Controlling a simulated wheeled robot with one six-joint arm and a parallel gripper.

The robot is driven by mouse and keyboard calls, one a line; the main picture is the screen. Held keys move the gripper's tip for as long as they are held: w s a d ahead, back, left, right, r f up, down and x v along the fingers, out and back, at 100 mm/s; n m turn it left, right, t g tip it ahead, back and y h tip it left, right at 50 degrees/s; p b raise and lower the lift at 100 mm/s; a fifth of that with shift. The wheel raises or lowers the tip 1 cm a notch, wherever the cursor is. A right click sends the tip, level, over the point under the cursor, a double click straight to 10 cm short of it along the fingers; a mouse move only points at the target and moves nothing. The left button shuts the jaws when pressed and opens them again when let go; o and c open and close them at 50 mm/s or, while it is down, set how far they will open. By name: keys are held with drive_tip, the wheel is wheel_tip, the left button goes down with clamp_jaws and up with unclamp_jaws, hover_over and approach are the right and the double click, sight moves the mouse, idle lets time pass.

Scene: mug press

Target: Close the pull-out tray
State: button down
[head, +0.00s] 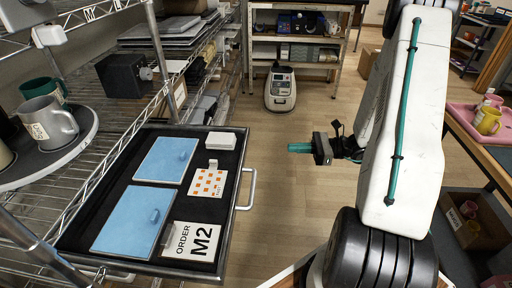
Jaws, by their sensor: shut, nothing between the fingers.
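The pull-out tray (228,213) is a dark-lined, metal-rimmed drawer, pulled out from the wire shelving at the lower left. Its bar handle (251,188) is on its right edge. On the tray lie two light blue panels (166,160), (128,218), a white box (221,140), a card with orange squares (209,183) and a card reading "ORDER M2" (192,241). My gripper (291,148) has teal fingers, shut and empty. It shows up and right of the handle, apart from the tray, with its fingers pointing left.
A round grey stand (82,142) with a grey mug (48,123) is at the left. A black device (122,75) sits on the wire shelf. A grey machine (280,88) stands on the floor at the back. A table with a pink tray (460,112) is at right. Wood floor between is clear.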

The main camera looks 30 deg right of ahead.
drive_tip(key=w+a+f+m+t, duration=0.1)
drive_tip(key=w+a, duration=0.7)
drive_tip(key=a, duration=0.2)
drive_tip(key=shift+a, duration=0.15)
drive_tip(key=shift+w, duration=0.15)
